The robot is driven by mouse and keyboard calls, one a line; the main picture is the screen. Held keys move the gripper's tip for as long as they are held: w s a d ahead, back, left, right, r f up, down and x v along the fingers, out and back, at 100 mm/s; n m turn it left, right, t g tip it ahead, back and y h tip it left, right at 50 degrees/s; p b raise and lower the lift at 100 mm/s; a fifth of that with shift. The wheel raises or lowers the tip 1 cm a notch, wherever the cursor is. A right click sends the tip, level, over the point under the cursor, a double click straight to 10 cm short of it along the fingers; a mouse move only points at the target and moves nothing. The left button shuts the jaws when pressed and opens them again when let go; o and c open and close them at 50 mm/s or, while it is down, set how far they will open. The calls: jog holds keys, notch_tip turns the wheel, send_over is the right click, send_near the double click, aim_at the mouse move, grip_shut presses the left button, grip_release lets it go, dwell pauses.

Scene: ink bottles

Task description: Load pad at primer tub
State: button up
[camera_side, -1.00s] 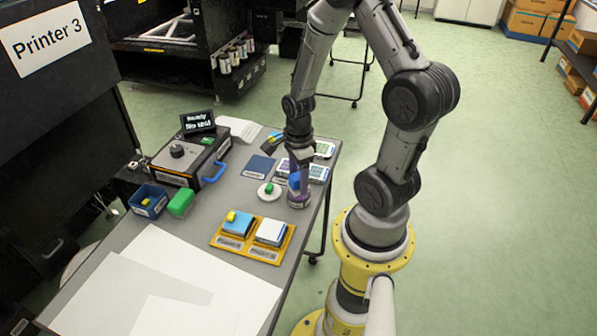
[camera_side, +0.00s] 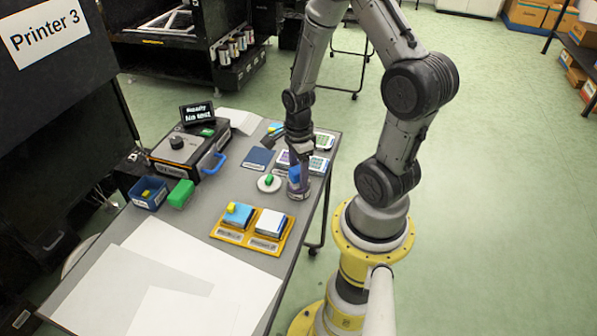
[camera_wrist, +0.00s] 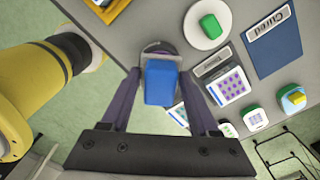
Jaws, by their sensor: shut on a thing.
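My gripper (camera_side: 295,160) is shut on a blue pad block (camera_side: 293,173). The block also shows between the two purple-grey fingers in the wrist view (camera_wrist: 160,82). The primer tub (camera_side: 298,190), a small round purple-grey tub, is directly below the block near the table's right edge. Its rim shows just beyond the block in the wrist view (camera_wrist: 158,48). The block looks to be at or in the tub's mouth. Its lower end is hidden, so I cannot tell whether it touches the contents.
A white dish (camera_side: 269,183) with a green block is just left of the tub. A yellow tray (camera_side: 250,239) with two pads lies in front. A dark blue card (camera_side: 260,159), labelled Cured in the wrist view, and printed cards (camera_side: 318,165) lie behind. White sheets (camera_side: 170,280) cover the front.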

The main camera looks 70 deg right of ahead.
aim_at(298, 169)
jog(key=shift+f, duration=0.55)
dwell(1.3)
jog(key=shift+r, duration=3.55)
